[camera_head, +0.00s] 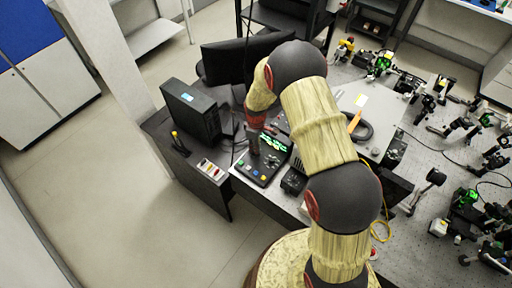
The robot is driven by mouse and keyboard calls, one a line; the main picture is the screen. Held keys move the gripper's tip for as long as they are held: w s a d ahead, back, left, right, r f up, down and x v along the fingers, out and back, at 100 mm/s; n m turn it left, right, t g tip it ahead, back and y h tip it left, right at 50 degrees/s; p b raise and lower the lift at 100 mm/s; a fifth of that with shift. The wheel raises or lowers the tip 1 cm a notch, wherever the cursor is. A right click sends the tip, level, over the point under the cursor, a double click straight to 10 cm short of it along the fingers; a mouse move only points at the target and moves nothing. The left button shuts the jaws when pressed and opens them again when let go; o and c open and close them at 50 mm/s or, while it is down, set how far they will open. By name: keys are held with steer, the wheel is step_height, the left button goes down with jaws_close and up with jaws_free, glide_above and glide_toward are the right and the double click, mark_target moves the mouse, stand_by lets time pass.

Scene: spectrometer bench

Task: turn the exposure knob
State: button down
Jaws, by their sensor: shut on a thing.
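The dark control box (266,174) with a lit green display and small coloured buttons sits near the front left corner of the bench. My gripper (254,150) points down onto the left part of its top panel. It is shut on a small part there, which I take to be the exposure knob. The knob itself is hidden by the fingers, so its angle cannot be told.
A black computer case (192,112) stands on the dark side cabinet left of the box. A dark monitor (228,58) stands behind. The optical table (427,150) at right is crowded with posts and mounts. The floor at left is clear.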

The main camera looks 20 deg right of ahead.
steer(key=shift+m, duration=0.3)
steer(key=m+b, duration=0.2)
steer(key=m, duration=0.1)
steer(key=shift+f, duration=0.1)
steer(key=m+b, duration=0.1)
steer(key=m, duration=0.4)
steer(key=shift+b, duration=0.35)
steer(key=c, duration=1.8)
jaws_free()
steer(key=shift+c, duration=0.2)
steer(key=shift+o, duration=0.5)
step_height(320, 180, up, 12)
